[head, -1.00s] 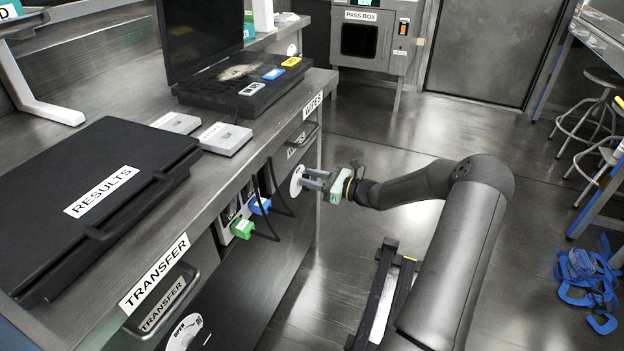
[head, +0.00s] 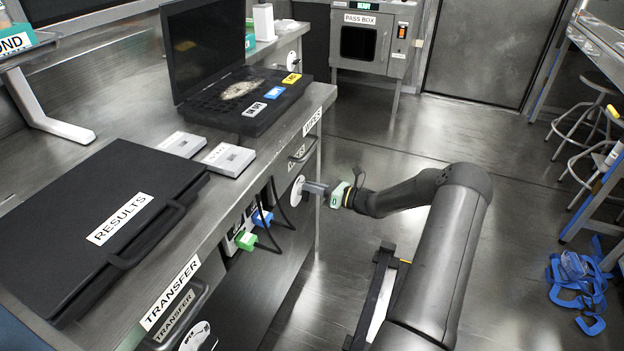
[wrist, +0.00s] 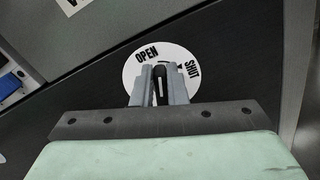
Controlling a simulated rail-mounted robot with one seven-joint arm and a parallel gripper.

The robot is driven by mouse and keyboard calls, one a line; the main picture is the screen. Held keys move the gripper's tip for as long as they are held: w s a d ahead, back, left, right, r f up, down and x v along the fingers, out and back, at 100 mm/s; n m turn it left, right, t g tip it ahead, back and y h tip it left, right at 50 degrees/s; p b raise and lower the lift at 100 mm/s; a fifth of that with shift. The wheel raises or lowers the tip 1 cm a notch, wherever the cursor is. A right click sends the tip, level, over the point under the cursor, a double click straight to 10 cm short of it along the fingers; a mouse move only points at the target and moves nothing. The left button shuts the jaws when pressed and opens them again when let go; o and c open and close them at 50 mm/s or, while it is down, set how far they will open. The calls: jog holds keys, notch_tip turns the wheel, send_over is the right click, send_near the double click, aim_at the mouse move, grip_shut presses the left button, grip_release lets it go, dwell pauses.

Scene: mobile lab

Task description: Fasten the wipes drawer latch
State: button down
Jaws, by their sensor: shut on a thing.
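The wipes drawer latch is a white round plate (head: 297,191) on the dark bench front, below the drawer marked WIPES (head: 312,122). In the wrist view the plate (wrist: 130,74) reads OPEN at upper left and SHUT at right, with a small arc mark between them. A dark knob with a white line (wrist: 160,86) stands at its middle, roughly upright in that view. My gripper (head: 308,187) reaches it from the right. In the wrist view my gripper's fingers (wrist: 160,82) are closed on the knob, one on each side.
A drawer handle (head: 304,149) sticks out above the latch. Green (head: 245,240) and blue (head: 262,217) plugs with black cables hang left of it. The TRANSFER drawer handle (head: 185,315) is nearer. A dark open case (head: 240,100) stands on the bench.

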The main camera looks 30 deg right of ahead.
jog(key=m+p, duration=0.3)
jog(key=shift+w+d+f+m, duration=0.1)
jog(key=shift+w+d+m, duration=0.15)
jog(key=shift+m, duration=0.15)
jog(key=m, duration=0.1)
jog(key=m+p, duration=0.1)
jog(key=m, duration=0.1)
jog(key=shift+w+d+f+m, duration=0.15)
jog(key=shift+d+f+m, duration=0.15)
jog(key=shift+f, duration=0.1)
jog(key=shift+w+d+f+m+p, duration=0.1)
jog(key=shift+f+m+p, duration=0.15)
jog(key=shift+m, duration=0.8)
jog(key=shift+a+f+m+p, duration=0.15)
jog(key=shift+f+m, duration=0.15)
jog(key=shift+m, duration=0.8)
jog(key=shift+w+d+f+m+p, duration=0.15)
jog(key=shift+f+m+p, duration=0.1)
jog(key=shift+m, duration=0.8)
jog(key=shift+s, duration=0.15)
jog(key=c, duration=1.4)
grip_release()
jog(key=shift+c, duration=0.2)
jog(key=p+v, duration=0.1)
jog(key=v, duration=1.6)
jog(key=shift+d, duration=0.2)
